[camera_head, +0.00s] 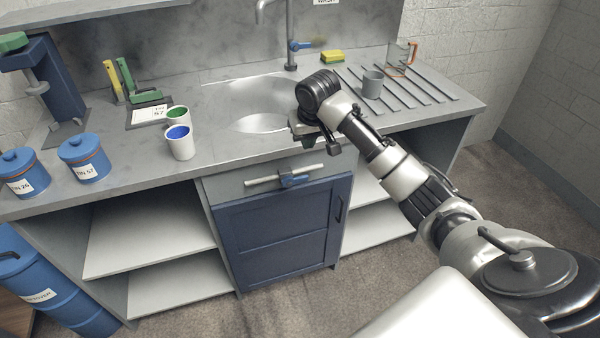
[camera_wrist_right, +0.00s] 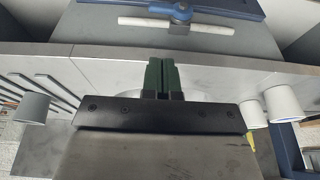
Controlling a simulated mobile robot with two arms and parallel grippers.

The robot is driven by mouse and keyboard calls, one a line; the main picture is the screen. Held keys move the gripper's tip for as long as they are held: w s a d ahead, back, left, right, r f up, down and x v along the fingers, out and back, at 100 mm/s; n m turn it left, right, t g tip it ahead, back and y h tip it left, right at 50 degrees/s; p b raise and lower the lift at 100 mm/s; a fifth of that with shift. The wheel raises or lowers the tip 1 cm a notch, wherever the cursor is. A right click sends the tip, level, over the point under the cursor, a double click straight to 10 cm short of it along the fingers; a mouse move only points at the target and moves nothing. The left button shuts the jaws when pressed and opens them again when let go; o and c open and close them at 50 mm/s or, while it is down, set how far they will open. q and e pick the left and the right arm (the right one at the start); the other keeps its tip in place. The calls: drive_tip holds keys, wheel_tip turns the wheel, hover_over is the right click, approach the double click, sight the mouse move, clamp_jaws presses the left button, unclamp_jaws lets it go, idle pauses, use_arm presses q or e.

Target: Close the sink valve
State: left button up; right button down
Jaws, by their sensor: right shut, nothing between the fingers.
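A white horizontal pipe (camera_head: 262,182) with a blue-handled valve (camera_head: 294,180) runs across the front of the sink cabinet, under the counter edge. The valve handle appears to lie roughly along the pipe. In the right wrist view the valve (camera_wrist_right: 181,12) and pipe (camera_wrist_right: 214,27) are at the top. My right gripper (camera_head: 308,142) is above the counter's front edge by the sink, apart from the valve. Its green fingers (camera_wrist_right: 161,76) are together and empty. A tap with a blue lever (camera_head: 301,46) stands behind the sink basin (camera_head: 262,122). My left gripper is out of view.
White cups (camera_head: 180,147) and blue tins (camera_head: 85,153) stand on the counter to the left. A grey cup (camera_head: 372,87), a clear jug and a yellow sponge (camera_head: 332,56) are at the right. Open shelves flank the blue cabinet door (camera_head: 284,238). Floor in front is clear.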

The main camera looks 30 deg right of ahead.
sight(301, 177)
drive_tip(key=x, duration=1.2)
drive_tip(key=shift+s+a+f, duration=0.1)
drive_tip(key=shift+s+f, duration=0.15)
drive_tip(key=shift+f, duration=0.8)
